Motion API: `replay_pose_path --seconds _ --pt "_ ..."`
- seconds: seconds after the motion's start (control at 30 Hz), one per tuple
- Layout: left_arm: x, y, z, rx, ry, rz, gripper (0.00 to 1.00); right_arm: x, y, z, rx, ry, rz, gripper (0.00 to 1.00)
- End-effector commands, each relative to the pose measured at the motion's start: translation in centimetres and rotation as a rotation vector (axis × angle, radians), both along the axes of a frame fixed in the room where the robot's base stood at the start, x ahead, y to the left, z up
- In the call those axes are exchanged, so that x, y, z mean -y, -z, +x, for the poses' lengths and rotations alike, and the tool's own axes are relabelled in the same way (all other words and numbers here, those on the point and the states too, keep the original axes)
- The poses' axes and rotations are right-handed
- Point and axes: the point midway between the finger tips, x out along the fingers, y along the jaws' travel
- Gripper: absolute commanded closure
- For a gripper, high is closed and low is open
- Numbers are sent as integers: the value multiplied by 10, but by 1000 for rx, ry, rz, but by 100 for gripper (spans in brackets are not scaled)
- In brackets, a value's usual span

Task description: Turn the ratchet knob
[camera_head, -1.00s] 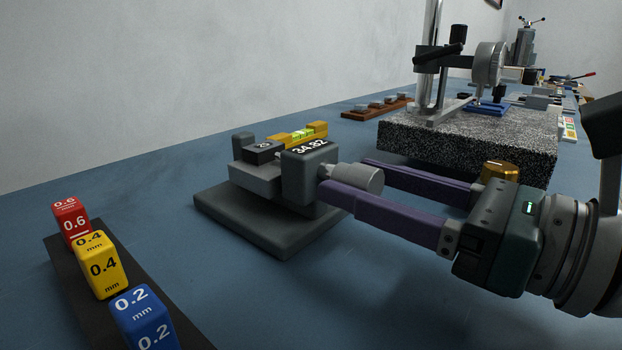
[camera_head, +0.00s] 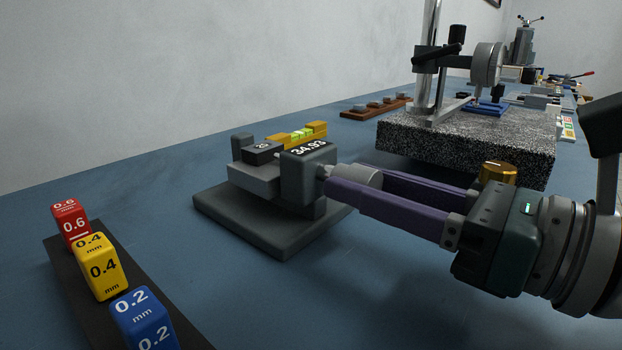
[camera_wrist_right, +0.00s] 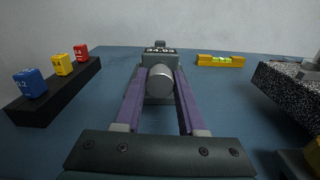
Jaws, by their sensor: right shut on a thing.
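The ratchet knob (camera_head: 366,172) is a grey cylinder on the right end of a dark grey measuring device (camera_head: 300,178) with a digital readout, apparently 34.93. The device stands on a dark base plate (camera_head: 255,232). My right gripper (camera_head: 360,181) comes in from the right, its two long purple fingers shut on the knob from both sides. The right wrist view shows the knob (camera_wrist_right: 160,84) between the fingertips. A small dark block marked 25 (camera_head: 262,153) sits on the device, left of the readout. My left gripper is not in view.
A black rack (camera_head: 75,285) with red, yellow and blue marked blocks stands at the front left. A yellow spirit level (camera_head: 300,135) lies behind the device. A speckled granite plate (camera_head: 470,140) with a dial gauge stand is behind my fingers. A brass knob (camera_head: 497,174) stands near my wrist.

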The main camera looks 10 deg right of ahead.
Motion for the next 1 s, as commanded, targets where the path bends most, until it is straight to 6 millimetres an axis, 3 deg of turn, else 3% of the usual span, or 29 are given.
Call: replay_pose_path --seconds 1.0 --pt "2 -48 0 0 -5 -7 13 0 -3 0 -542 0 693 100"
